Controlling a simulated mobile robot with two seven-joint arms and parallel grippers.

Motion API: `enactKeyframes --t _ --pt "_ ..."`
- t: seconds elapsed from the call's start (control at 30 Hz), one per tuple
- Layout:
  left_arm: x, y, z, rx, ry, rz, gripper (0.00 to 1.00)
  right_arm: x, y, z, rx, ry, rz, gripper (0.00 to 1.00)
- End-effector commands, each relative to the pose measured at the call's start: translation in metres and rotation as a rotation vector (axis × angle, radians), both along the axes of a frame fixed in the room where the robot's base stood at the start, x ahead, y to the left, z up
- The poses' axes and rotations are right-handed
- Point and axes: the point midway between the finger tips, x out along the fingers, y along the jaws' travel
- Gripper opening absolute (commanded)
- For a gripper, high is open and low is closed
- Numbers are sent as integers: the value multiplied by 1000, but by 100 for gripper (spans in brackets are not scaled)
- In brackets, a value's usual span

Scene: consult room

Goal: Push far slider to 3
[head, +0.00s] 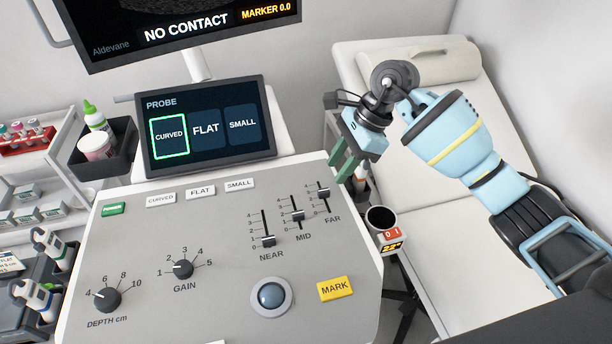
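The far slider (323,192) is a dark knob in the upper part of its slot, at the right of the grey console panel (220,250). It appears near the 3 mark, but the numbers are too small to read exactly. The mid slider (297,216) sits near the middle of its slot, and the near slider (268,241) sits close to the bottom. My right gripper (339,170) has green fingers pointing down, with a gap between them and nothing seen in it. It is just above and right of the far slider in the picture, apart from it. My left gripper is out of view.
A probe touchscreen (207,125) stands behind the panel, with CURVED outlined in green. A cup holder (381,217) with a small display is on the console's right edge. An exam couch (430,225) lies right. The yellow MARK button (335,288) and trackball (272,296) are in front.

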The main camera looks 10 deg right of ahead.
Motion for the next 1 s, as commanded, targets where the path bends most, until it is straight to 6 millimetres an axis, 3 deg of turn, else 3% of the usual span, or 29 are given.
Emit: enactKeyframes --t 0.17,0.43,1.0 --pt "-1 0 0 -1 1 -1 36 2 -13 4 -54 4 5 36" --pt "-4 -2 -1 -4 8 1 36 2 -11 -1 -58 6 5 36" --pt "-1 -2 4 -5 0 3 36 1 16 -64 -55 4 5 36"
